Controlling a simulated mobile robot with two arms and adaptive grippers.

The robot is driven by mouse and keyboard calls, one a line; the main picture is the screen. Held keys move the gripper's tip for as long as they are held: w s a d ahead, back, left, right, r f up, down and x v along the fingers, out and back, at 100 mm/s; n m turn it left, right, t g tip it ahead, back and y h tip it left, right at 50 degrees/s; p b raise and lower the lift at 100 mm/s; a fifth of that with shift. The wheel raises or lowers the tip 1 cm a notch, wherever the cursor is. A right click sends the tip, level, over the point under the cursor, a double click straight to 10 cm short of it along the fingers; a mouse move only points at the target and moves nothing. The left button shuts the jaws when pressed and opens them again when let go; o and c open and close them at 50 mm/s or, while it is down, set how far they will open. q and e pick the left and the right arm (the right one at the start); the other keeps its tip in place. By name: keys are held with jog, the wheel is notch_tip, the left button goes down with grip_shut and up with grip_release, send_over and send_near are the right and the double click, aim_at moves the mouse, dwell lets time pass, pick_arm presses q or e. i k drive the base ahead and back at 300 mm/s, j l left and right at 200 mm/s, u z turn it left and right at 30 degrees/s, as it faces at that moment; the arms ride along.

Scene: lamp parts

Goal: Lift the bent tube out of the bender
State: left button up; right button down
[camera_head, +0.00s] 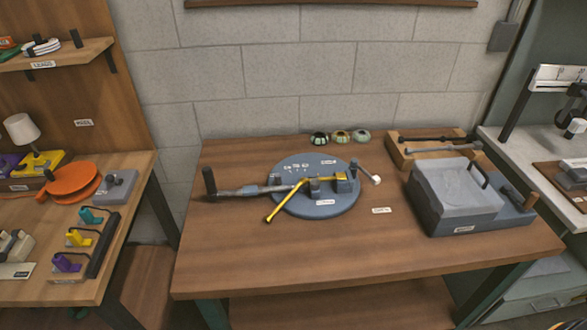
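The bent tube (279,208) is yellow and sits in the bender on the middle table. One leg sticks out toward the table's front left, and the other runs to the right between the bender's blocks. The bender (318,206) has a round blue-grey base. Its long lever (235,192) with a dark upright grip points left. A short handle with a white knob (376,180) is at its right. Neither of my grippers is in view.
A grey box-shaped machine with a lid handle (455,197) stands on the table's right. Behind it, a wooden tray (399,153) holds long rods. Three small round items (340,136) sit at the back edge. The table's front (350,255) is clear.

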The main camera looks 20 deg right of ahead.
aim_at(339, 176)
jog(key=l+z, duration=0.3)
jog(key=l, duration=0.25)
jog(key=l+z, duration=0.3)
jog(key=l, duration=0.2)
jog(key=i+l+z, duration=0.15)
jog(key=l+z, duration=0.15)
jog(key=l, duration=0.2)
